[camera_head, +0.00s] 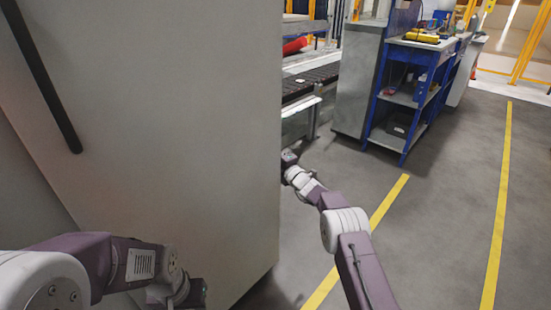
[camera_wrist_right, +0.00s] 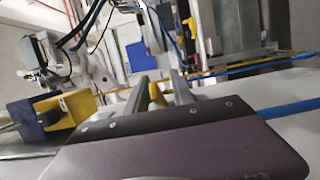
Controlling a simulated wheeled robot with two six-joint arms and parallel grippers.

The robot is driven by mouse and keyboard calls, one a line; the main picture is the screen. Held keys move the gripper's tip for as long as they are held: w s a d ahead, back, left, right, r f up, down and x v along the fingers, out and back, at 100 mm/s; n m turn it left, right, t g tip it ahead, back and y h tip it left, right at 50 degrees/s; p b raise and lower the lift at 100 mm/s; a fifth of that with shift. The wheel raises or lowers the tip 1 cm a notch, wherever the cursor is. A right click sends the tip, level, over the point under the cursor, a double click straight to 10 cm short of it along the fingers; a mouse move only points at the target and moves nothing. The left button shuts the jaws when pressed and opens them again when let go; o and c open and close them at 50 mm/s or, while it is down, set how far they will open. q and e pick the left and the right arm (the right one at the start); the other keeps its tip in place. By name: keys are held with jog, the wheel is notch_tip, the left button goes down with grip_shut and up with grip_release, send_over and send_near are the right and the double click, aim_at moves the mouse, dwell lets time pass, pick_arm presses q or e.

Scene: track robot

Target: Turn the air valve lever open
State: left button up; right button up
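In the right wrist view, my right gripper (camera_wrist_right: 160,88) has its two grey fingers apart. A small yellow piece (camera_wrist_right: 157,95), possibly the valve lever, shows between them; I cannot tell whether they touch it. A blue pipe (camera_wrist_right: 287,108) runs in from the right behind the gripper. In the head view, my right arm reaches forward past the edge of a large grey panel, which hides its gripper. The valve cannot be made out there. My left arm is low at the left, its fingers out of view.
The large grey panel (camera_head: 180,130) with a dark bar handle (camera_head: 42,75) fills the left of the head view. A roller conveyor (camera_head: 310,82) stands behind it. A blue workbench (camera_head: 412,95) stands beyond my right arm. The floor at right, with yellow lines, is clear.

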jog(key=p+v, duration=0.4)
jog(key=v, duration=0.5)
jog(key=shift+p, duration=0.3)
